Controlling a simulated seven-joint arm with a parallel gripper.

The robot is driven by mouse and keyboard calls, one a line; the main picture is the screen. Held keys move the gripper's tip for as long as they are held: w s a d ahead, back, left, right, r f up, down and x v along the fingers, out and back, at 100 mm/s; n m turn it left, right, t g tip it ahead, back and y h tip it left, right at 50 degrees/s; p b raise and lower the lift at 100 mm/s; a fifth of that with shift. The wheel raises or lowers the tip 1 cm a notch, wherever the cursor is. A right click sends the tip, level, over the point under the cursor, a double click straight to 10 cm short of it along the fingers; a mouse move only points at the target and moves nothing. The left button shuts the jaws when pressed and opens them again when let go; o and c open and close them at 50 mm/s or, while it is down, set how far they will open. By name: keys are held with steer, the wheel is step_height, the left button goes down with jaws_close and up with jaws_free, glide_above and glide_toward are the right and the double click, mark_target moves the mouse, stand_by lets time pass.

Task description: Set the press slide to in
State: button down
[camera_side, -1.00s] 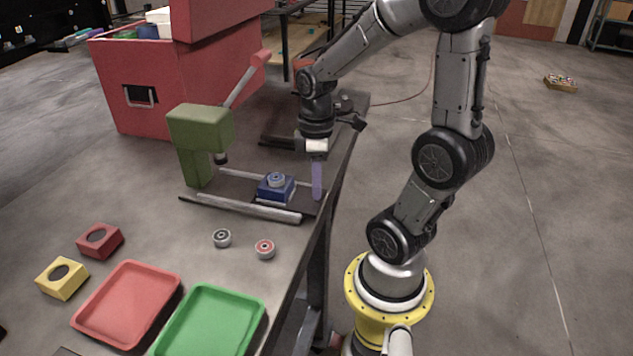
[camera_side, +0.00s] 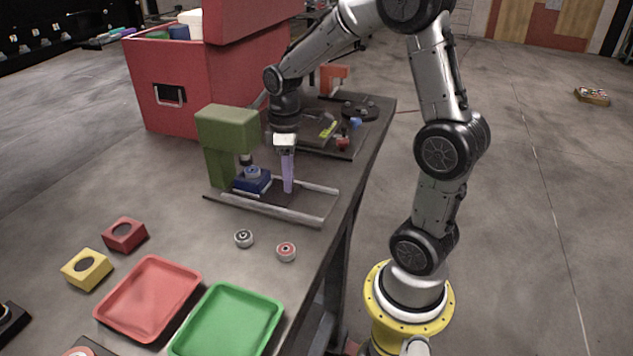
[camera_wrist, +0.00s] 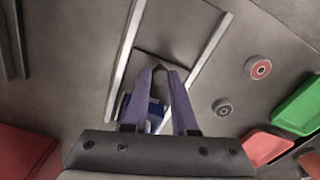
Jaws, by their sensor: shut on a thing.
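The green press (camera_side: 226,130) stands on the table with two light rails (camera_side: 285,211) running right from its base. The dark press slide (camera_side: 272,195) lies between the rails. It carries a blue block (camera_side: 252,181) with a round part on top, close under the press head. My gripper (camera_side: 288,189) points down just right of the block, its purple fingers low over the slide. The blue block (camera_wrist: 155,112) shows partly behind the fingers.
Two round parts, one grey (camera_side: 244,238) and one red-centred (camera_side: 286,251), lie in front of the rails. A red tray (camera_side: 150,298), a green tray (camera_side: 228,322), and red (camera_side: 125,235) and yellow (camera_side: 87,269) blocks are nearer. A red box (camera_side: 200,75) stands behind.

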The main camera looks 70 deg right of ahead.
steer(key=shift+w+r, duration=0.1)
steer(key=shift+w, duration=0.85)
steer(key=c, duration=0.7)
jaws_free()
steer(key=shift+s, duration=0.1)
step_height(320, 180, up, 14)
